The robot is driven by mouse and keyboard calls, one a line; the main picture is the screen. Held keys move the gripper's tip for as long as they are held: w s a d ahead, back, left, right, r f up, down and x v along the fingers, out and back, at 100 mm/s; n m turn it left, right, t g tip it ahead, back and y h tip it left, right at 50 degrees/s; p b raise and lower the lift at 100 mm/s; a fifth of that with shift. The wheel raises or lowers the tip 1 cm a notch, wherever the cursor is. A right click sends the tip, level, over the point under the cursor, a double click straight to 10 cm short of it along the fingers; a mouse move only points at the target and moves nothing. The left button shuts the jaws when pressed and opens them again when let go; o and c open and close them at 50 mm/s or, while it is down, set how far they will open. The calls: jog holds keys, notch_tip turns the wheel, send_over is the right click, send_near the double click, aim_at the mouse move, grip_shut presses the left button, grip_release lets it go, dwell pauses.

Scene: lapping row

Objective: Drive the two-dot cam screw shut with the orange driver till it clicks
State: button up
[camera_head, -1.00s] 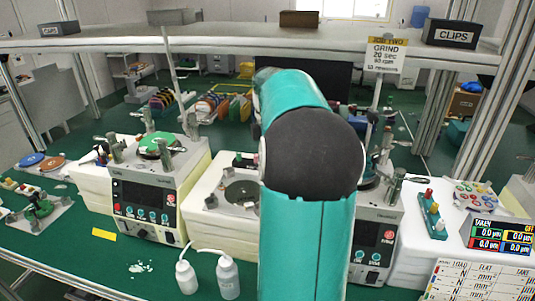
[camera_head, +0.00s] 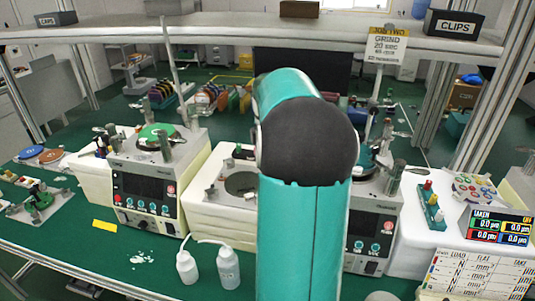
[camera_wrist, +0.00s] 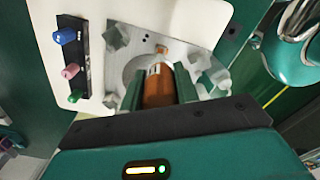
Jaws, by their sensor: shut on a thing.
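The orange driver (camera_wrist: 159,88) shows in the wrist view, its orange-brown handle with a pale label between my fingers. My gripper (camera_wrist: 158,92) is shut on it, one green finger on each side. Beyond the driver lies a grey metal plate with a round recess (camera_wrist: 134,68) and several grey blocks around it. The driver's tip is not clear. In the head view my teal arm hides the gripper and the driver.
A black rack (camera_wrist: 71,60) holds blue, pink and green pieces in the wrist view. In the head view, lapping machines (camera_head: 150,185) stand along the green bench. Two white bottles (camera_head: 228,268) stand at the front. An overhead shelf (camera_head: 200,31) crosses the back.

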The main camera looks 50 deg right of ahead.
jog(key=shift+f, duration=0.95)
jog(key=m, duration=0.4)
jog(key=shift+m, duration=0.4)
jog(key=m, duration=0.3)
jog(key=shift+m, duration=0.4)
jog(key=m, duration=0.6)
jog(key=shift+a, duration=0.1)
jog(key=m, duration=0.6)
jog(key=shift+m, duration=0.3)
jog(key=shift+r, duration=2.2)
